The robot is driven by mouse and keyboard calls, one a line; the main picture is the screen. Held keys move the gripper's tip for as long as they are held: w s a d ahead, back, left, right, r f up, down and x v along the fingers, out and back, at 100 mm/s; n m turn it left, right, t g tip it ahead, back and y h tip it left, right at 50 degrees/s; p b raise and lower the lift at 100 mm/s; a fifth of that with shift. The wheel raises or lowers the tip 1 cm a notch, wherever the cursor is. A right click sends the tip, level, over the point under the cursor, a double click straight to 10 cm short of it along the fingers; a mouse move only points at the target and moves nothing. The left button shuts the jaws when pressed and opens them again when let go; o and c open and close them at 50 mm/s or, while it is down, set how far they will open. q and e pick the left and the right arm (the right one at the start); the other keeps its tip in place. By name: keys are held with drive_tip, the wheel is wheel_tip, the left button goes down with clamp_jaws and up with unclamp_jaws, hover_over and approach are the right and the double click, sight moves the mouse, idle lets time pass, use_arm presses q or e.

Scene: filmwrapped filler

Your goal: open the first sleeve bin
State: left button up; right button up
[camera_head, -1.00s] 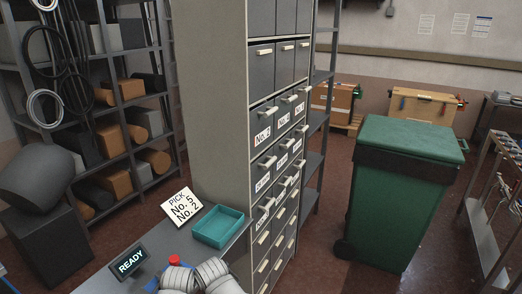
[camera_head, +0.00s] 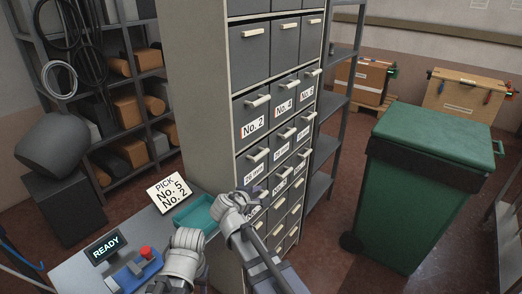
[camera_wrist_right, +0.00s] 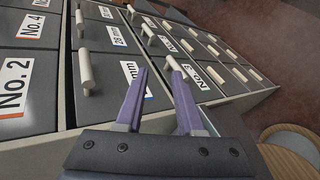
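The grey bin cabinet (camera_head: 195,110) stands in the middle of the head view, with rows of handled, labelled drawers. The No. 2 drawer (camera_head: 250,115), the No. 4 drawer (camera_head: 284,95) and the No. 6 drawer form one row, all closed. Size-labelled drawers are below it, with another row lower down, partly hidden. A card (camera_head: 173,192) reads "PICK No. 5 No. 2". My right gripper (camera_head: 257,190) is at the lower drawer fronts. In the right wrist view its fingers (camera_wrist_right: 159,78) are apart and empty, near a drawer handle (camera_wrist_right: 174,64).
A teal tray (camera_head: 193,214) and a READY display (camera_head: 105,247) with a red button (camera_head: 146,252) are on the counter left of the cabinet. A green wheeled bin (camera_head: 425,190) stands right. A dark shelf rack (camera_head: 340,125) stands behind the cabinet. Open floor lies between.

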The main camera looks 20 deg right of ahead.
sight(259, 158)
drive_tip(key=w+r+n+t, duration=0.1)
drive_tip(key=w+r+n, duration=0.1)
drive_tip(key=w+r+n+t, duration=0.1)
drive_tip(key=w+r, duration=0.1)
drive_tip(key=r, duration=0.1)
drive_tip(key=w+r+n+t, duration=0.2)
drive_tip(key=r, duration=0.1)
drive_tip(key=shift+w+d+n+h+p, duration=0.3)
drive_tip(key=shift+w+d+h+p, duration=0.05)
drive_tip(key=shift+d+h+p, duration=0.05)
drive_tip(key=shift+b+x, duration=0.85)
drive_tip(key=shift+x, duration=3.05)
clamp_jaws()
